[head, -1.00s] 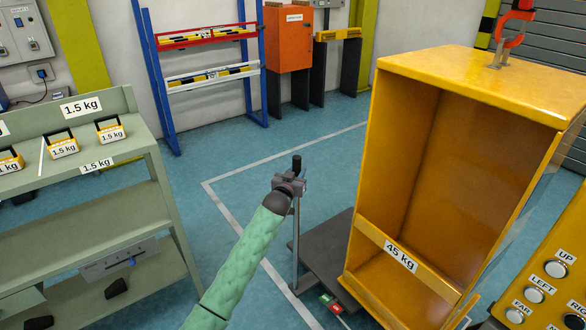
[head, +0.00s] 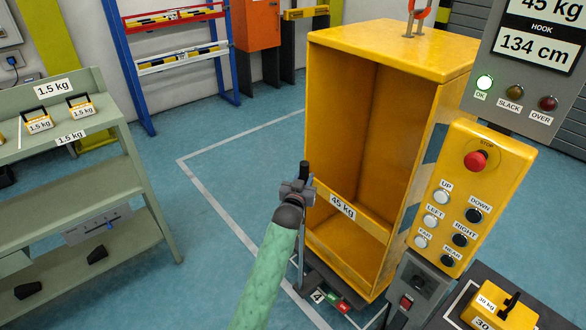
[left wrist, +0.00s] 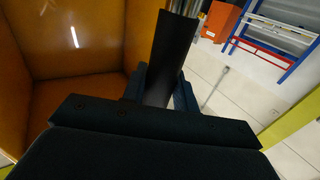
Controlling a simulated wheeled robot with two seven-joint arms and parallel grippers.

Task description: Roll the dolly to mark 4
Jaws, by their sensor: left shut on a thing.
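The dolly is a dark low deck (head: 316,284) with an upright handle post (head: 300,262) topped by a black grip (head: 304,170). My left gripper (head: 299,190) is shut on the handle just below that top. In the left wrist view the dark handle (left wrist: 168,58) stands between the fingers. The yellow 45 kg crate (head: 345,130) is over the deck and hides most of it; I cannot tell whether it touches. A green tag with a 4 (head: 318,296) and a red tag (head: 343,306) show low by the deck. My right gripper is not in view.
An orange hook (head: 417,10) is at the crate's top. A yellow button panel (head: 466,200) and a grey display (head: 530,60), reading 134 cm with a green lamp lit, stand at right. A green shelf (head: 90,195) is at left. Blue floor with a white line (head: 215,205) lies between.

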